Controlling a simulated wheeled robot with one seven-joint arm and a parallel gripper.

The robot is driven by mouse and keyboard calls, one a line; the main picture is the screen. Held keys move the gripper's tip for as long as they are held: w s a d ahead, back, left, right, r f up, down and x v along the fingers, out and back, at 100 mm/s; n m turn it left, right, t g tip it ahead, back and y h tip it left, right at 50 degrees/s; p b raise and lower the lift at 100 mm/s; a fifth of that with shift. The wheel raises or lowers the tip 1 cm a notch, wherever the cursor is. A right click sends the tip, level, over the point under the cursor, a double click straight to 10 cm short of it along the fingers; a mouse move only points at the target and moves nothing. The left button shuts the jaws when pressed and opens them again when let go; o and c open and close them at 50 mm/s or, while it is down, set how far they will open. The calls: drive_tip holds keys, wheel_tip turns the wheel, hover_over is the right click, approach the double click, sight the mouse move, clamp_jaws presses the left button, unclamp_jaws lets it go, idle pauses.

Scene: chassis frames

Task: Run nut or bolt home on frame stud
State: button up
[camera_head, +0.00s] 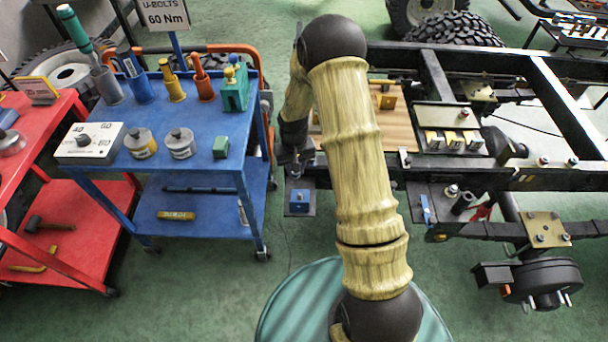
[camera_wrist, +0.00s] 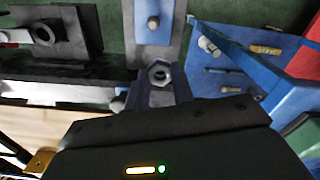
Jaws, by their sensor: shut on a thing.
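My gripper (camera_wrist: 158,92) points at the side of the black chassis frame (camera_wrist: 60,92). Its fingers are shut on a grey hex nut (camera_wrist: 160,73), which shows end-on with a dark bore. In the head view my gripper (camera_head: 296,162) is small and dark at the frame's left end, partly hidden by my arm; the nut cannot be made out there. A grey plate with a blue block and a small stud or bolt end (camera_wrist: 153,22) lies beyond the nut. Whether the nut touches any frame stud cannot be told.
A blue cart (camera_head: 205,215) with tools, cups and a dial box (camera_head: 90,142) stands left of my arm. A red cart (camera_head: 75,200) stands farther left. A wheel hub (camera_head: 545,280) hangs at the frame's lower right. Green floor is clear between cart and frame.

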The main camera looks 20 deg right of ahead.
sight(300, 194)
drive_tip(key=s+m, duration=0.1)
drive_tip(key=m, duration=0.1)
drive_tip(key=s+m, duration=0.1)
drive_tip(key=m, duration=0.1)
drive_tip(key=s+r+m, duration=0.1)
drive_tip(key=m, duration=0.1)
drive_tip(key=shift+s+r+m, duration=0.1)
drive_tip(key=shift+s+m, duration=0.05)
drive_tip(key=shift+m, duration=0.15)
drive_tip(key=m, duration=0.1)
drive_tip(key=s+m, duration=0.1)
drive_tip(key=m, duration=0.1)
drive_tip(key=shift+s+r, duration=0.15)
drive_tip(key=shift+r, duration=0.1)
drive_tip(key=shift+f, duration=0.2)
wheel_tip(300, 194, down, 4)
drive_tip(key=b, duration=0.4)
drive_tip(key=shift+f, duration=0.65)
drive_tip(key=shift+f+b, duration=0.45)
drive_tip(key=shift+f, duration=0.6)
idle(3.0)
